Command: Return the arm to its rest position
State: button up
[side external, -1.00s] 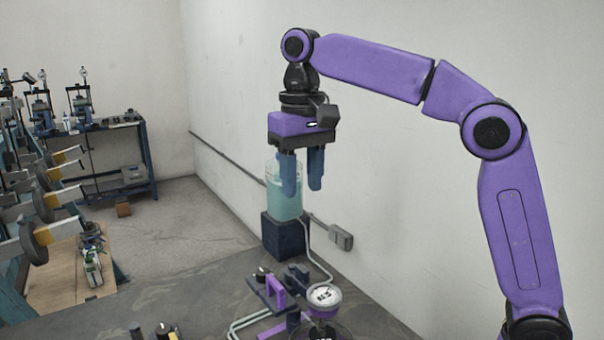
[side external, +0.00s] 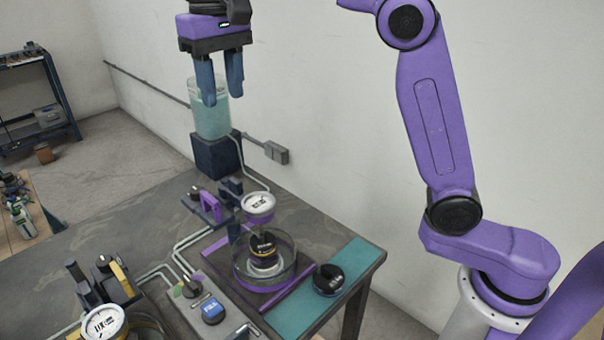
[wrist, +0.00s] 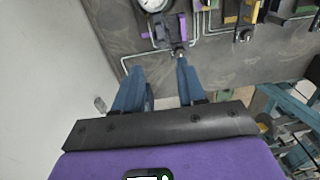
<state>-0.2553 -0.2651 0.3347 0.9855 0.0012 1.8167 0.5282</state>
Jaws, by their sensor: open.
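My gripper (side external: 222,100) hangs above the far end of the workbench, with its two blue fingers pointing down and apart. Nothing is between them. In the side external view the fingers overlap the top of a jar of teal liquid (side external: 212,122); they appear in front of it, but the exact gap is hard to tell. In the wrist view my gripper (wrist: 161,66) shows both fingers spread over the bench, with a purple-handled lever fixture (wrist: 165,32) beyond the tips. No marker of the rest position shows.
On the bench (side external: 110,250) are the lever fixture (side external: 210,204), a white dial gauge (side external: 257,205), a round glass dish (side external: 265,272), a black knob (side external: 328,279) on a teal strip, and a yellow-handled lever (side external: 121,277). A wall stands close behind. The space around the gripper is open air.

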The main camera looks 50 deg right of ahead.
jog(key=s+d+f+n, duration=0.4)
jog(key=s+f, duration=0.3)
jog(key=s, duration=0.2)
jog(key=s+d+f+n, duration=0.4)
jog(key=s+d+f, duration=0.3)
jog(key=s, duration=0.3)
jog(key=s+d+f+n, duration=0.4)
jog(key=s+f, duration=0.3)
jog(key=s, duration=0.3)
jog(key=shift+d+n, duration=0.3)
jog(key=shift+d, duration=0.6)
